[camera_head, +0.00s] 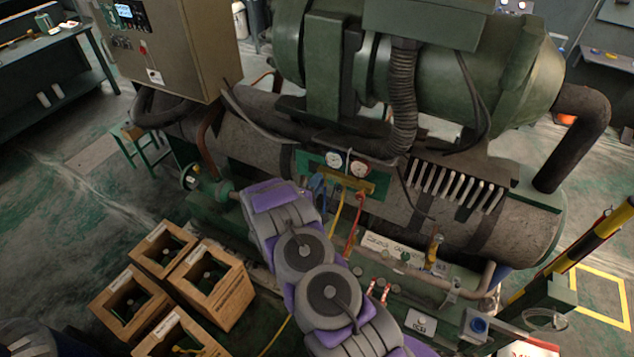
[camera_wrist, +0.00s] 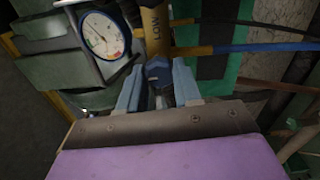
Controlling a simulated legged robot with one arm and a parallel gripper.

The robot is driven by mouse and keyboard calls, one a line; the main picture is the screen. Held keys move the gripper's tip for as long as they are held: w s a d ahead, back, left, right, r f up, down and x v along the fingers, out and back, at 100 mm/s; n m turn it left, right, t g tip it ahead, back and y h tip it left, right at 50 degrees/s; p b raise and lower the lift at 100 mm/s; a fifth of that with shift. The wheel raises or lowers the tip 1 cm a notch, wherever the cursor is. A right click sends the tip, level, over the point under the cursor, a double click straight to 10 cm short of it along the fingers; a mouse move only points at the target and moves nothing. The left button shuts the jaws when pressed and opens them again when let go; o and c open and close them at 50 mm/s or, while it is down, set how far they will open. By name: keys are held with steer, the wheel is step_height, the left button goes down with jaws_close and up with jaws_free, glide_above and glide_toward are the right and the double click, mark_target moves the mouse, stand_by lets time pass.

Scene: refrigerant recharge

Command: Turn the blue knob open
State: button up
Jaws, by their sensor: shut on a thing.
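The blue knob (camera_wrist: 157,71) sits between the two light blue fingers of my gripper (camera_wrist: 157,86) in the wrist view. The fingers are shut on the knob, one on each side of it. Just above the knob is a yellow manifold body marked LOW (camera_wrist: 155,30). In the head view, the manifold (camera_head: 345,179) shows under two gauges. My purple and grey arm reaches up from the bottom toward it. The fingertips and the knob cannot be made out clearly in the head view.
A round white gauge (camera_wrist: 103,35) is close to the left of my fingers. A blue hose (camera_wrist: 262,47) runs off to the right. Yellow (camera_head: 337,213) and red (camera_head: 353,232) hoses hang below the manifold. Wooden crates (camera_head: 212,284) stand on the floor at lower left.

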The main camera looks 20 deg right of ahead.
steer(key=shift+w+a+n, duration=0.1)
steer(key=shift+a+n, duration=0.05)
steer(key=shift+n, duration=0.45)
steer(key=shift+f, duration=0.15)
steer(key=o, duration=0.9)
steer(key=shift+w+f, duration=0.1)
steer(key=shift+c, duration=0.2)
steer(key=shift+o, duration=0.9)
steer(key=shift+s+a, duration=0.15)
steer(key=shift+s, duration=0.05)
steer(key=b+v, duration=0.1)
steer(key=v, duration=1.6)
steer(key=shift+a, duration=0.1)
